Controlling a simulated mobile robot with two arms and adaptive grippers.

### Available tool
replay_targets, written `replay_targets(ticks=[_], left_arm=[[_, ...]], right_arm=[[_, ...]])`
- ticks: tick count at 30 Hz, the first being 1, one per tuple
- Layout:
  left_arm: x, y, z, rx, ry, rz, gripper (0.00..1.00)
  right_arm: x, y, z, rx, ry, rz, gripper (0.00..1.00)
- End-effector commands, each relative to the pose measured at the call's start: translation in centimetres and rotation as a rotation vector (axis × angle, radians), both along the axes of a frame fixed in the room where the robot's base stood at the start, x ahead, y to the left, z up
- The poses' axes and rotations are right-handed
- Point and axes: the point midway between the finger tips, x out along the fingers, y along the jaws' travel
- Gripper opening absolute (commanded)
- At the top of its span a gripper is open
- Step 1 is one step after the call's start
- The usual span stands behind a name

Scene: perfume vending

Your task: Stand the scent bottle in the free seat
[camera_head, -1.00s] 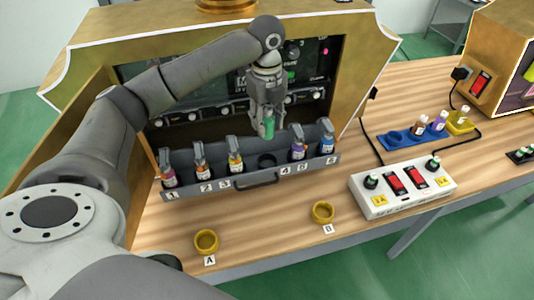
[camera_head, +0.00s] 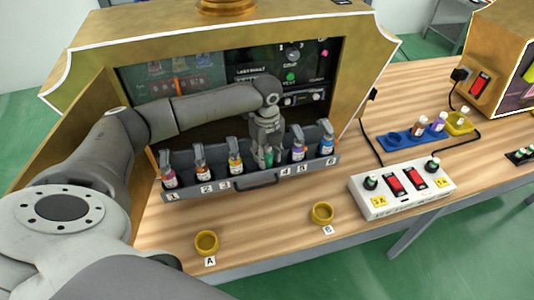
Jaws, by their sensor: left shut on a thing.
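My left gripper (camera_head: 267,158) is shut on a green scent bottle (camera_head: 269,157), seen between its fingers. The bottle is upright and low in the grey rack (camera_head: 215,189), at the gap between the orange-labelled bottle (camera_head: 235,163) and the purple bottle (camera_head: 298,151). The gripper hides most of the bottle and the seat under it, so I cannot tell whether the bottle's base touches the seat. My right gripper is not in view.
Other bottles stand close on both sides, such as the pink one (camera_head: 169,178) and the blue one (camera_head: 327,143). A white switch box (camera_head: 402,188) stands right. The golden cabinet (camera_head: 365,60) rises behind.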

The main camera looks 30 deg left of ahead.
Motion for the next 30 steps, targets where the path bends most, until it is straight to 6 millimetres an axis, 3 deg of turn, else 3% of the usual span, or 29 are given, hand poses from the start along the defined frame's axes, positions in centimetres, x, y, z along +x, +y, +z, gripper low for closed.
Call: replay_targets(ticks=[5,6,7,20,30], left_arm=[[0.0,0.0,-0.2,-0.001,0.0,0.0,0.09],[0.0,0.0,-0.2,-0.001,0.0,0.0,0.4],[0.0,0.0,-0.2,-0.001,0.0,0.0,0.44],[0.1,0.0,0.7,-0.001,-0.003,0.0,0.44],[0.1,0.0,7.6,-0.001,-0.006,0.001,0.44]], right_arm=[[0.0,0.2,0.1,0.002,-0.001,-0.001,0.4],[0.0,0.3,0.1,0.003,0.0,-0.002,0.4],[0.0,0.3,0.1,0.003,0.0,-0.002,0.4],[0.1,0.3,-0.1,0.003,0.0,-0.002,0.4],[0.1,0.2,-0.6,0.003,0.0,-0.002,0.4]])
